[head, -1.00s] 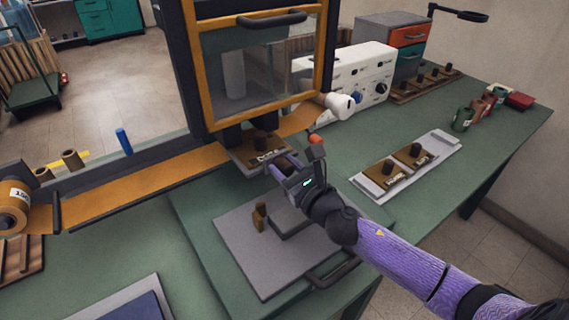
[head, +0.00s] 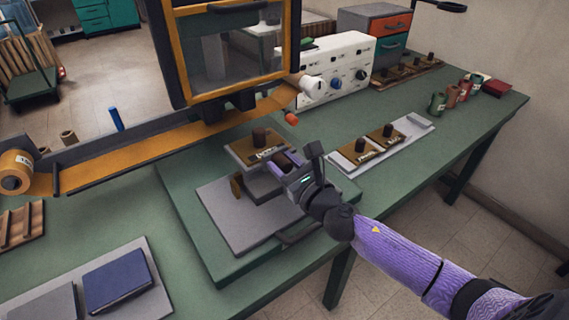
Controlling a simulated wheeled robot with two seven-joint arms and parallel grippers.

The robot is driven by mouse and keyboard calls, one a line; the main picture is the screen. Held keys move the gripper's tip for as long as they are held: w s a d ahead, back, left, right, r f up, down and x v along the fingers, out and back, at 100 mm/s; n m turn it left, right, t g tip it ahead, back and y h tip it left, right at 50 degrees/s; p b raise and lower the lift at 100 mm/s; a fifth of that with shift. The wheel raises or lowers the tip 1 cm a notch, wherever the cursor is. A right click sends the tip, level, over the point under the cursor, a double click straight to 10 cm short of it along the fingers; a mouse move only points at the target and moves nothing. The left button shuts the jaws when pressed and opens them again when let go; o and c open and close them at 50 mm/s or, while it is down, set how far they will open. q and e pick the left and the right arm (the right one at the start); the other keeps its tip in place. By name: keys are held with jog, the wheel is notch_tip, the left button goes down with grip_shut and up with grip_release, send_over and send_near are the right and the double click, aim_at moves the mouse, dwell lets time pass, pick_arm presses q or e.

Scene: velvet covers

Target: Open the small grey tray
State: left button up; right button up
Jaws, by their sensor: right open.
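The small grey tray (head: 262,187) stands out in front of the dark, yellow-framed press, above a flat grey plate (head: 232,218). A brown labelled block (head: 240,151) with a dark round knob sits at its back. My right gripper (head: 284,164) is open at the tray's front right, close to the brown block. The gripper covers part of the tray, and I cannot tell whether its fingers touch it. A small brass-coloured knob (head: 237,187) stands left of the tray. My left gripper is not in view.
The press window (head: 225,60) and an orange band (head: 150,146) lie behind and left. A light tray (head: 412,133) with two brown blocks is at right. A white control box (head: 335,72) stands behind. A blue pad (head: 118,281) is front left; green tabletop is clear between.

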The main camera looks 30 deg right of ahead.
jog(key=o, duration=0.4)
jog(key=s, duration=0.3)
jog(key=s+d, duration=0.1)
jog(key=s, duration=0.5)
jog(key=shift+s+d+b, duration=0.15)
jog(key=shift+s+b, duration=0.15)
jog(key=shift+s, duration=0.1)
